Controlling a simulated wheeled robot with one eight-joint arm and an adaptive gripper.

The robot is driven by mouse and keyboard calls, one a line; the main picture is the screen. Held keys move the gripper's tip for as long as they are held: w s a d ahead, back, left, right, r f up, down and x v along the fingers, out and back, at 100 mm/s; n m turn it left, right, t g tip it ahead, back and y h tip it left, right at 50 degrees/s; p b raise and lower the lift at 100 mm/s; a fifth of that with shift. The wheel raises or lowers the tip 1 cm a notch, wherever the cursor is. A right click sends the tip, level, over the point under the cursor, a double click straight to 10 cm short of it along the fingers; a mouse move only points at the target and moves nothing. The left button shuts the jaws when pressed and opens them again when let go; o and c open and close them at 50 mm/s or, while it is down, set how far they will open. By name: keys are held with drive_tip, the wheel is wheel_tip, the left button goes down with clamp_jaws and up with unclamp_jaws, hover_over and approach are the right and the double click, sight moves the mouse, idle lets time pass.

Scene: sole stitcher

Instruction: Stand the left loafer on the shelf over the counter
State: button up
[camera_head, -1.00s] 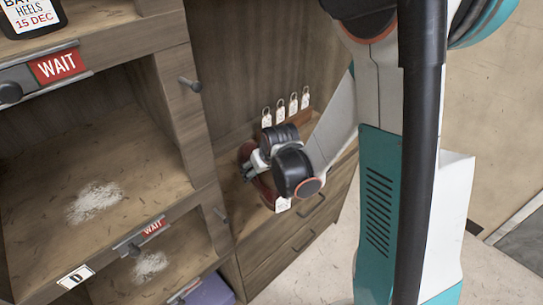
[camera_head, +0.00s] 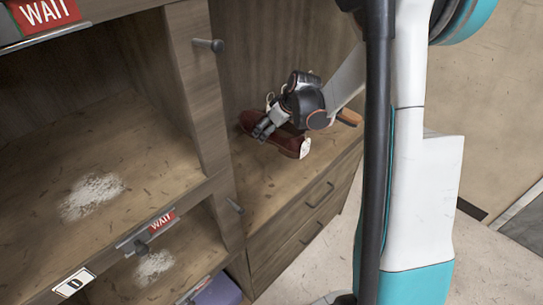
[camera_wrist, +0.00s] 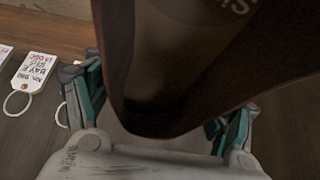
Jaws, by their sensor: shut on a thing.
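A dark red-brown loafer (camera_head: 285,143) shows in the head view at the counter (camera_head: 283,183), its toe to the left and its heel to the right, with a white tag (camera_head: 305,148) at the heel end. My gripper (camera_head: 268,126) is shut on it from above. In the wrist view the loafer (camera_wrist: 170,75) fills the middle, between the two teal-padded fingers of my gripper (camera_wrist: 160,112). I cannot tell for sure whether its sole touches the counter.
Shelf compartments (camera_head: 120,160) with pale dusty patches stand at the left, with red WAIT signs (camera_head: 162,221). A peg (camera_head: 208,45) juts from the upright. Drawers (camera_head: 310,215) lie under the counter. Handwritten tags (camera_wrist: 38,68) hang at the left in the wrist view.

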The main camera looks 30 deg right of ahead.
wheel_tip(320, 180, down, 11)
drive_tip(key=b, duration=0.3)
drive_tip(key=shift+f+b, duration=0.1)
drive_tip(key=shift+b, duration=0.25)
drive_tip(key=shift+f, duration=0.1)
drive_tip(key=o, duration=1.4)
